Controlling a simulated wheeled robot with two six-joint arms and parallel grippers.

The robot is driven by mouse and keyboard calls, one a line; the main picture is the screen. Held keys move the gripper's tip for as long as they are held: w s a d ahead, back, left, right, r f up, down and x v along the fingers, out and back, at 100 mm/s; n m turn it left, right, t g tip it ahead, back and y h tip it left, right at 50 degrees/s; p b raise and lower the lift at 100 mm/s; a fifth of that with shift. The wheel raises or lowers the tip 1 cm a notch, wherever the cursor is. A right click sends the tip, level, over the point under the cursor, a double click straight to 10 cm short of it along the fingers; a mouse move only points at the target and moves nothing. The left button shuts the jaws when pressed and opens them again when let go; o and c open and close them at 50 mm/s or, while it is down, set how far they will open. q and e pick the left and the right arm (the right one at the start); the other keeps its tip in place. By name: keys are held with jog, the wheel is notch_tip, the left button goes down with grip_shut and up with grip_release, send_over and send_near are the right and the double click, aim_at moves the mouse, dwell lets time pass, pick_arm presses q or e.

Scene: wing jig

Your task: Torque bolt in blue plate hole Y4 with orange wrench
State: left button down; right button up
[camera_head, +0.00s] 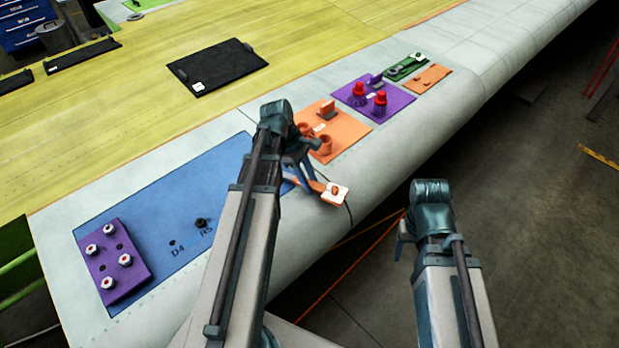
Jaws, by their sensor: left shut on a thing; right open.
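The blue plate (165,195) lies flat on the wing's pale edge. Two marks are visible on it, one reading D4 and one resembling R5, with a dark bolt (201,223) beside the second. No Y4 mark is visible; my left arm covers part of the plate. My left gripper (305,172) is shut on an orange wrench (320,186), just right of the blue plate. The wrench's end carries a white square piece (336,194). My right gripper (403,236) is open and empty, off the wing's edge; its fingers are mostly hidden.
A purple block (114,262) with several white-and-red bolts sits on the blue plate's left end. An orange plate (348,128), a purple plate (398,101) with red-topped parts and a green tray (405,68) lie beyond my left gripper. A black mat (215,70) lies behind.

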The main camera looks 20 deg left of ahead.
pick_arm(q)
jog(key=shift+s+a+f+m+g, duration=0.15)
jog(key=shift+s+m+g, duration=0.35)
jog(key=shift+s+m, duration=0.7)
jog(key=shift+s+a+m+g, duration=0.3)
jog(key=shift+s+m+g, duration=0.1)
jog(key=shift+s+m, duration=0.5)
jog(key=shift+s+a+m, duration=0.1)
jog(key=shift+s+m, duration=0.2)
jog(key=shift+m, duration=0.1)
jog(key=shift+s+a+m+g+y, duration=0.25)
jog(key=shift+s+a+m, duration=0.1)
jog(key=shift+s+m, duration=0.2)
jog(key=shift+s+a+m+g+y, duration=0.3)
jog(key=shift+s+m, duration=0.15)
jog(key=shift+m, duration=0.1)
